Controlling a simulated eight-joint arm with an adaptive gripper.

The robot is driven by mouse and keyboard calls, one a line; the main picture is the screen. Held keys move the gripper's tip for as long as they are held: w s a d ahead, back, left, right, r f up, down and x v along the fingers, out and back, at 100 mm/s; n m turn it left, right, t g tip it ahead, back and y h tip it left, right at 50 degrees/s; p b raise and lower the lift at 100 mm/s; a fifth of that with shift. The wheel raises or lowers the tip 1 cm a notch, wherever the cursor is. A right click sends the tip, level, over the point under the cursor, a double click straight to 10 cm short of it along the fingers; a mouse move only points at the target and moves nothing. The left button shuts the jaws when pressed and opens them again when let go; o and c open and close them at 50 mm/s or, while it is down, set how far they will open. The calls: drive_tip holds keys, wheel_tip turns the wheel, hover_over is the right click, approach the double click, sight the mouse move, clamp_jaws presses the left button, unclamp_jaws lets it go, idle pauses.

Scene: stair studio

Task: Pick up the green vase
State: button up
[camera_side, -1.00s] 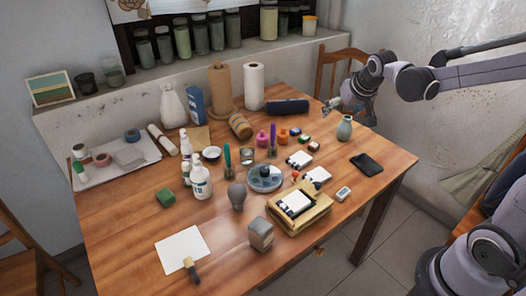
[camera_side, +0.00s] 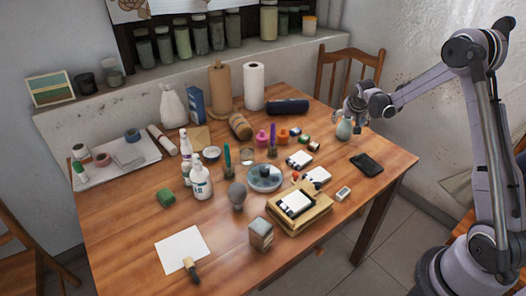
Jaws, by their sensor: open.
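The green vase (camera_side: 344,129) is a small, pale grey-green, round-bodied vessel standing upright near the right edge of the wooden table (camera_side: 120,225). My gripper (camera_side: 345,112) is open at the vase's top, coming from the upper right. Its fingers overlap the vase's neck in this view, and the neck is partly hidden. I cannot tell whether the fingers touch it.
A black flat object (camera_side: 366,164) lies to the right of and in front of the vase. Small paint pots (camera_side: 283,135) and a dark roll (camera_side: 288,106) are to its left. A wooden chair (camera_side: 350,65) stands behind the table.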

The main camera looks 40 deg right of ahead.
sight(345, 130)
drive_tip(key=shift+x, duration=3.8)
drive_tip(key=shift+s+f, duration=0.1)
drive_tip(key=shift+s, duration=0.05)
drive_tip(key=c, duration=1.4)
